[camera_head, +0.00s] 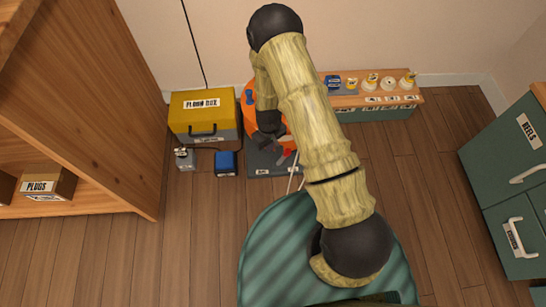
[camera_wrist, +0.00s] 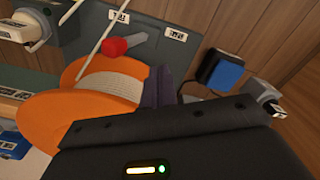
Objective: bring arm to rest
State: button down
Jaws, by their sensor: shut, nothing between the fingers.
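My arm, pale and ribbed with dark joints, reaches across the middle of the head view and bends back down at its far end. My gripper (camera_head: 270,127) is dark and hangs beside an orange reel (camera_head: 249,112), partly behind the arm. In the wrist view, my gripper's dark fingers (camera_wrist: 159,86) are together with nothing held. They are close to the right side of the orange reel (camera_wrist: 38,125), which has pale cord wound on it. I cannot tell whether they touch it.
A grey panel (camera_head: 262,168) with a red-handled part (camera_wrist: 116,47) lies by the reel. A blue box (camera_head: 226,163), a small grey box (camera_head: 185,159) and a yellow-lidded box (camera_head: 202,105) are left of it. A bench (camera_head: 350,101) holds small parts. Green drawers (camera_head: 510,185) stand right, wooden shelves (camera_head: 100,120) left.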

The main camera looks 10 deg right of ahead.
jog(key=shift+a+r+p, duration=0.15)
jog(key=shift+r+p, duration=0.15)
jog(key=shift+r, duration=0.25)
